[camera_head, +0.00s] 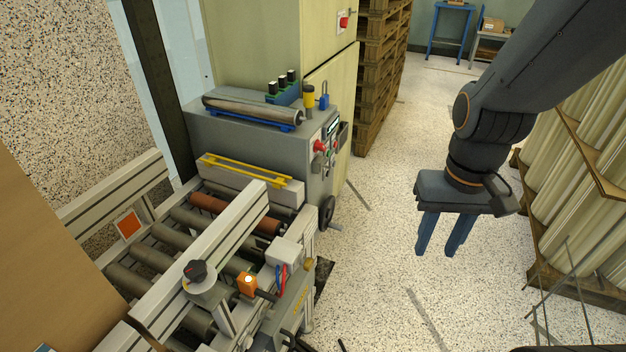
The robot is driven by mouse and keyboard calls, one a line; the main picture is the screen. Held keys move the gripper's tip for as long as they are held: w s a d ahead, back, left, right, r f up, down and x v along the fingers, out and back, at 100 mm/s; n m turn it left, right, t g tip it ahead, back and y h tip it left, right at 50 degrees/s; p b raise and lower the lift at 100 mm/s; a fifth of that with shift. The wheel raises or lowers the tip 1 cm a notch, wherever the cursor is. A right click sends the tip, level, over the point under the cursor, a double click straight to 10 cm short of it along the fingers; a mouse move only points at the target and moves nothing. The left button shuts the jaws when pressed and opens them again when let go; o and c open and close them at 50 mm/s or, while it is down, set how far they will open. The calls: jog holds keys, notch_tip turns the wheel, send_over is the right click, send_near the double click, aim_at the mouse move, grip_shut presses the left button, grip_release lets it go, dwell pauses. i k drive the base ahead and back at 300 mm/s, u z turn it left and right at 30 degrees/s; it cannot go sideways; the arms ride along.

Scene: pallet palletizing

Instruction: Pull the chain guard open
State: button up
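My gripper (436,252) hangs at the right over the speckled floor, its two blue fingers pointing down with a gap between them and nothing in it. It is well apart from the roller conveyor (185,292) at the left. I cannot tell for sure which part is the chain guard. A grey side housing (290,315) with a small yellow label sits low on the conveyor's near right side. Above it are a pale grey box (285,250) and a red and blue part (281,277). No chain shows.
A grey machine cabinet (235,140) with buttons and a black handwheel (327,211) stands behind the conveyor. An orange-lit sensor (247,283) and a black knob (195,271) stick up from the frame. Stacked pallets (380,75) stand behind. Wrapped goods (590,190) stand right.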

aim_at(299, 288)
jog(key=u, duration=0.9)
jog(key=k, duration=1.1)
jog(key=z, duration=0.8)
